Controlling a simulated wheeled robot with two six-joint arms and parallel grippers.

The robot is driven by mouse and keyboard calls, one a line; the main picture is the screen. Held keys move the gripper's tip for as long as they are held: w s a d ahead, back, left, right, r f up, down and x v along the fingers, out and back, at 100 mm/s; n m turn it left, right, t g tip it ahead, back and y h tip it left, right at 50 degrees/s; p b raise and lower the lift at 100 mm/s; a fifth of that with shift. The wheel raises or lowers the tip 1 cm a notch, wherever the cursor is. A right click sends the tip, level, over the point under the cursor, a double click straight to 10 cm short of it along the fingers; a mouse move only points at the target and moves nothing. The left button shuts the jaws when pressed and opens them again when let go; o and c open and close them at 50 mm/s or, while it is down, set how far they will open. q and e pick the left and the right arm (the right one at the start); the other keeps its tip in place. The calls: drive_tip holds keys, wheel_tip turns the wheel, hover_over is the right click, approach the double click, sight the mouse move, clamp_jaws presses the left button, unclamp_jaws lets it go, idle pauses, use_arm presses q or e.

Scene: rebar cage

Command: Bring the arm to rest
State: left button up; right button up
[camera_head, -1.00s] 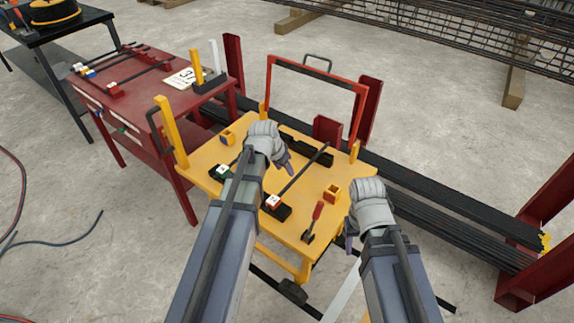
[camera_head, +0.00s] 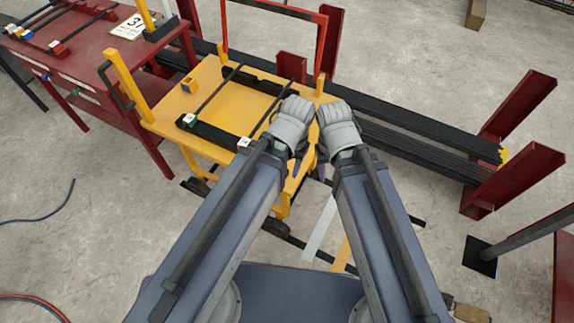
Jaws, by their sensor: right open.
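My left gripper (camera_head: 298,168) and right gripper (camera_head: 322,162) hang close together at the right edge of the yellow cart top (camera_head: 185,67). Both show mostly from behind, past their pale grey wrists. The right one is open, with nothing visible in it. The left one's fingers are mostly hidden behind its wrist, so its opening cannot be told. Both forearms reach forward from my body, angled toward each other.
Two dark rods (camera_head: 217,91) (camera_head: 280,100) lie on black holders on the cart. A dark red table (camera_head: 85,60) stands at the left. Long black bars (camera_head: 420,125) lie behind the cart among red posts (camera_head: 515,105).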

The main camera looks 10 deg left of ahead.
idle(0.3)
wheel_tip(320, 180, up, 10)
drive_tip(key=p, duration=1)
